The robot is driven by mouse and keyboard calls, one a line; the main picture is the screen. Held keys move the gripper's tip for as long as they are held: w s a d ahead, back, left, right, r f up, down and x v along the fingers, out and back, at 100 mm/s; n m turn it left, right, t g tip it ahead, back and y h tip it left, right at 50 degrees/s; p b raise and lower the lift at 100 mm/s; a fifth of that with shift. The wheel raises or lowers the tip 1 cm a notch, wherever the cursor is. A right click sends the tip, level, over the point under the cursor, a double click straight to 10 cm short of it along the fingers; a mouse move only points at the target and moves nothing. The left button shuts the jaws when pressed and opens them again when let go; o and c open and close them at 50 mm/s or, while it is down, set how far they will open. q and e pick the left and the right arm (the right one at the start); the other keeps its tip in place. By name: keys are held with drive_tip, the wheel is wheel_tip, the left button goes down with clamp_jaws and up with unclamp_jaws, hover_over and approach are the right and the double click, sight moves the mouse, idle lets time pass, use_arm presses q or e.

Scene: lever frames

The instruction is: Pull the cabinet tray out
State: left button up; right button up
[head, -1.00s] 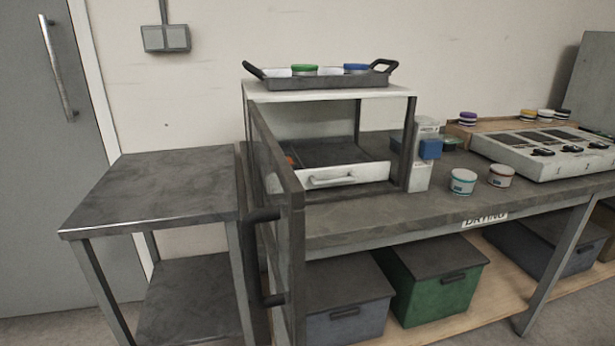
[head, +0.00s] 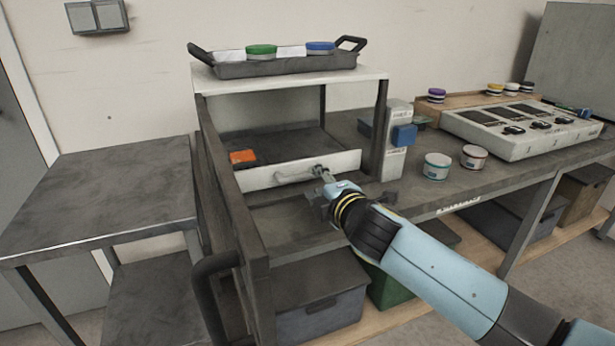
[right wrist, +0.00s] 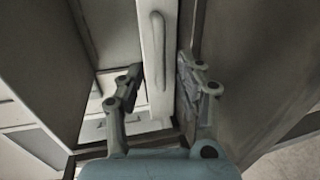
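The cabinet (head: 290,83) stands on the bench with its dark door (head: 228,200) swung open towards me. Inside is the cabinet tray, dark-floored with a white front (head: 258,181) and a bar handle (head: 292,177). An orange item (head: 242,157) lies in the tray. My right gripper (head: 322,178) is at the right part of the tray front. In the right wrist view, its two fingers (right wrist: 161,68) are apart, one on each side of the handle (right wrist: 157,50), with no clear contact. My left gripper is out of view.
A dark tray (head: 285,66) with green- and blue-lidded jars sits on the cabinet. A lower side table (head: 110,190) at left is bare.

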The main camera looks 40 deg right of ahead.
sight(308, 177)
drive_tip(key=x, duration=0.5)
drive_tip(key=shift+w+d+f, duration=0.1)
clamp_jaws()
idle(0.3)
